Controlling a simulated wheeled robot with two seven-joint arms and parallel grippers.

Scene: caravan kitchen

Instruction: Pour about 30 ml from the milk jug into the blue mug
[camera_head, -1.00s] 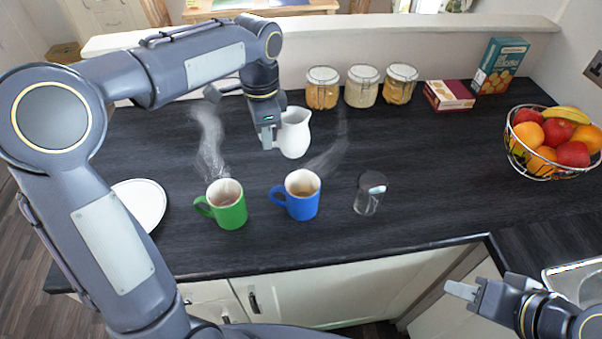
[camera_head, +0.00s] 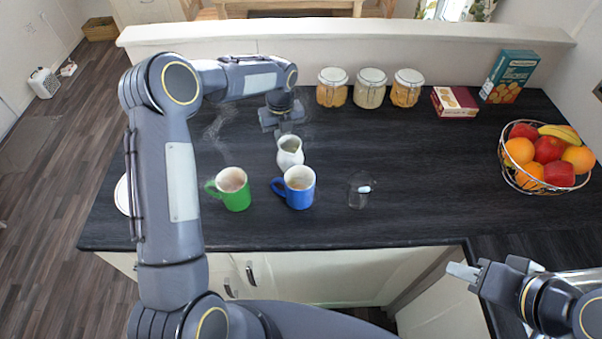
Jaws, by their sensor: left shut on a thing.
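The white milk jug (camera_head: 290,154) is just behind the blue mug (camera_head: 300,190) on the dark worktop. My left gripper (camera_head: 285,128) is shut on the jug from behind. The jug's open top faces the camera, and it looks tipped forward a little; whether it touches the worktop or the mug, I cannot tell. No stream of milk shows.
A steaming green mug (camera_head: 234,190) stands left of the blue mug. A clear glass (camera_head: 359,192) stands to its right. Several jars (camera_head: 370,90), a biscuit box (camera_head: 453,102) and a teal box (camera_head: 508,76) line the back. A fruit basket (camera_head: 545,160) is at the right.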

